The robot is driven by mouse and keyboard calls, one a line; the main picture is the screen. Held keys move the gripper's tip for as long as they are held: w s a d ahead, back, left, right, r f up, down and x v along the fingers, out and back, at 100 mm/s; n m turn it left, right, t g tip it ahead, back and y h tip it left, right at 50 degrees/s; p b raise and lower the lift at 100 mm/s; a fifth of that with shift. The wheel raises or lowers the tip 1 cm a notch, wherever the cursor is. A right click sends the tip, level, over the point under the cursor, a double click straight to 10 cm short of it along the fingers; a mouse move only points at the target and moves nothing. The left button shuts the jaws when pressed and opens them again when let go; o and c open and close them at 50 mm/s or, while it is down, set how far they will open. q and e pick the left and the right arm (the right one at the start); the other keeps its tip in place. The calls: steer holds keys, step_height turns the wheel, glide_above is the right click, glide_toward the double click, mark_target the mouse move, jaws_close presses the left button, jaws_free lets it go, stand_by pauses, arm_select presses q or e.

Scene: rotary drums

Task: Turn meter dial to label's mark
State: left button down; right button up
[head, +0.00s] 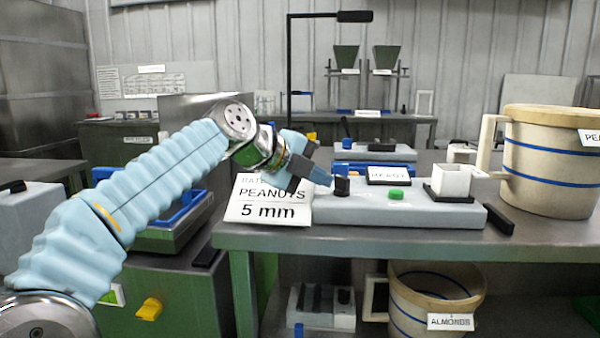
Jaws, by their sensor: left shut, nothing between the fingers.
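A light grey meter box (410,211) lies on the metal table. A black dial knob (342,186) stands at its left end. A white label card (268,200) reading "PEANUTS 5 mm" leans at the box's left end; its top line is partly hidden by my arm. My left gripper (326,178) is shut and empty, its tip close to the left side of the dial. I cannot tell whether it touches. The dial's pointer and scale are too small to read. My right gripper is not in view.
On the box are a black-framed "READY" sign (388,176), a green button (396,194) and a white square cup (451,181). A large cream bucket (550,165) stands at the right. An "ALMONDS" bucket (432,298) sits on the lower shelf.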

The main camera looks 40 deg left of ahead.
arm_select(q)
steer(key=shift+w+d, duration=0.15)
steer(key=shift+w, duration=0.4)
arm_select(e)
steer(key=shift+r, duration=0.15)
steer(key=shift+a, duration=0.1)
arm_select(q)
steer(key=shift+m+h, duration=0.3)
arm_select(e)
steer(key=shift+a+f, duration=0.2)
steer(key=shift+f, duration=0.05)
